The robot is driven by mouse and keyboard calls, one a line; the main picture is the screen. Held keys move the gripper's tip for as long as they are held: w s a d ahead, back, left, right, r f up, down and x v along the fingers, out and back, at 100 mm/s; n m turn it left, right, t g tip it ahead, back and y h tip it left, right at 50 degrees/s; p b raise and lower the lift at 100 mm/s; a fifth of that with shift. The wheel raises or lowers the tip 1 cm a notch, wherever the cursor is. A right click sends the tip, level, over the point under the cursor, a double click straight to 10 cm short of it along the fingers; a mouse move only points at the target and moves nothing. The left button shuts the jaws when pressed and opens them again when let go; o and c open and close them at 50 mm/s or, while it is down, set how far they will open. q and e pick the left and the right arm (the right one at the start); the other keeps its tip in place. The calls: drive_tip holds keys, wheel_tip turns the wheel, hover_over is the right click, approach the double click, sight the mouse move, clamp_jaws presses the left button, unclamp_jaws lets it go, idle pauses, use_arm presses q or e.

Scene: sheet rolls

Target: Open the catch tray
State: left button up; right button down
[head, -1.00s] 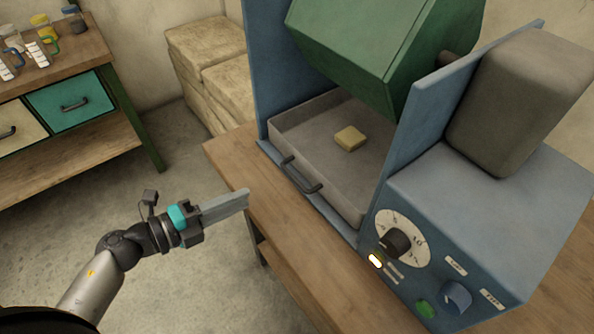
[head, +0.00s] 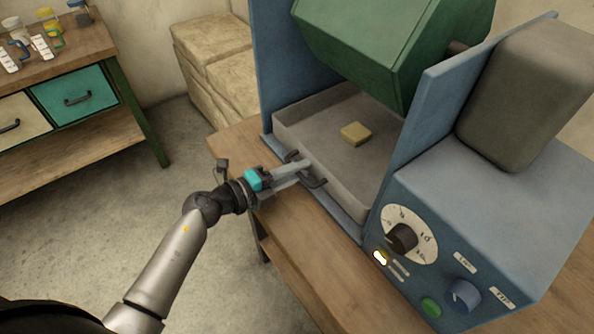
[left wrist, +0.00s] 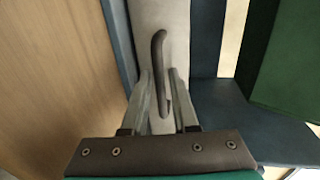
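The catch tray (head: 325,120) is a shallow grey box in the blue machine, under the green drum (head: 390,45). The gripper is open. The tray sits inside the machine. My right gripper is in neither view.
The machine stands on a wooden table (head: 300,235), with a strip of bare top in front. A control panel with a dial (head: 408,238) and knobs is at the right. Stacked pale blocks (head: 215,65) stand behind. A drawer bench (head: 75,92) is at the left.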

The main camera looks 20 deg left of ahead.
use_arm(q)
drive_tip(key=shift+c, duration=0.3)
clamp_jaws()
idle(1.1)
